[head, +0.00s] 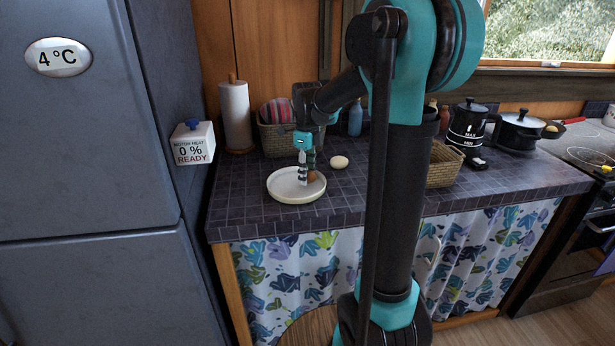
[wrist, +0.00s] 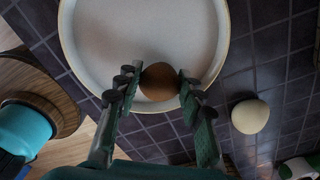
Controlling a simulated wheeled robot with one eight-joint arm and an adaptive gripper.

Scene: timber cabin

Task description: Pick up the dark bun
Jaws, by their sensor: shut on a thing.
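The dark bun (wrist: 159,82) is brown and round, and it sits between the two fingers of my gripper (wrist: 157,88) in the wrist view. My gripper is shut on it. In the head view my gripper (head: 306,172) points down over the right part of a white plate (head: 283,196), and the bun (head: 312,176) shows partly behind the fingers. The bun is over the plate's rim side in the wrist view; I cannot tell whether it touches the plate.
A pale bun (head: 339,162) lies on the tiled counter right of the plate. A paper towel roll (head: 236,115) and a basket (head: 277,138) stand behind. A wicker basket (head: 443,168), a black kettle (head: 467,124) and a pot (head: 520,131) are to the right. The counter's front is clear.

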